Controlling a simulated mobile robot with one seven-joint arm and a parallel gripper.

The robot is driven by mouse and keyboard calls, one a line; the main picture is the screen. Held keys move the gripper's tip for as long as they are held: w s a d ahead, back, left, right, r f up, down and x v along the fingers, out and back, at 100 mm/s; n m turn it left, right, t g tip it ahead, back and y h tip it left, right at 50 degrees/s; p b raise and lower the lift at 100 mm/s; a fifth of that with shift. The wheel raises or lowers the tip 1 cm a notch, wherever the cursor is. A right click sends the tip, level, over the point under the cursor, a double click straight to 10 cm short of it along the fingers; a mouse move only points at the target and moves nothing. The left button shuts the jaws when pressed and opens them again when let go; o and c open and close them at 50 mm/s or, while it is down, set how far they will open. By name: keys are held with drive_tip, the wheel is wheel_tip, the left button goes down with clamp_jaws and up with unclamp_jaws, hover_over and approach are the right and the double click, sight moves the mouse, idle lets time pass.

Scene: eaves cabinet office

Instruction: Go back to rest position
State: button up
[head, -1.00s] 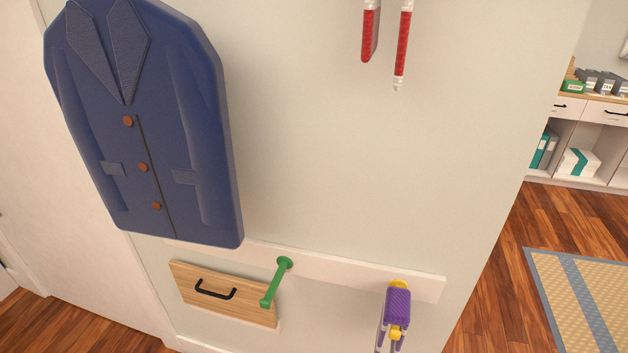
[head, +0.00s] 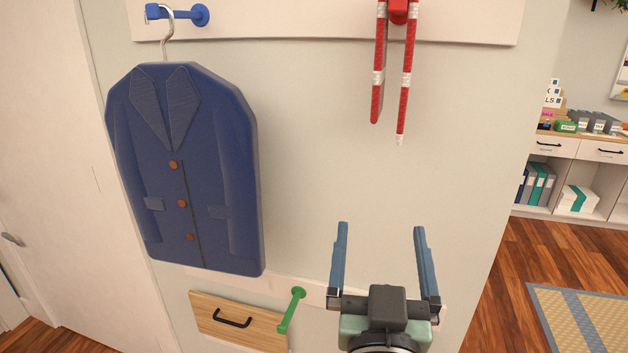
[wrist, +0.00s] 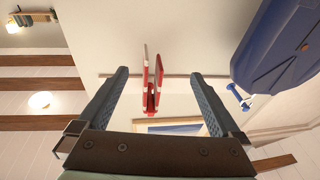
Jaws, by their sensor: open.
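My gripper (head: 382,262) is in the lower right of the head view, its two blue-grey fingers spread apart and pointing up. Nothing is between them. In the wrist view my gripper (wrist: 158,98) also shows open and empty, with the red hanging item (wrist: 153,82) beyond it, seen between the fingers. My gripper is in front of the pale wall and hides the right part of the lower white rail (head: 312,290).
A blue jacket (head: 185,185) hangs from a blue peg (head: 185,14) at left. A red-and-white item (head: 393,70) hangs at upper right. A green peg (head: 292,310) sits beside a wooden drawer front (head: 235,318). Shelves (head: 570,170) and open floor lie at right.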

drive_tip(key=s+a+r+t+y+p, duration=0.1)
drive_tip(key=s+a+r+t, duration=0.1)
drive_tip(key=r, duration=0.8)
drive_tip(key=s+a+r+n+t+y+p, duration=0.1)
drive_tip(key=s+a+r+t, duration=0.2)
drive_tip(key=r, duration=0.7)
drive_tip(key=s+a+r+t+p, duration=0.1)
drive_tip(key=s+a+r+t, duration=0.1)
drive_tip(key=s+r, duration=0.4)
wheel_tip(320, 180, up, 5)
drive_tip(key=shift+a+y, duration=0.4)
drive_tip(key=shift+a, duration=0.05)
drive_tip(key=shift+w, duration=0.15)
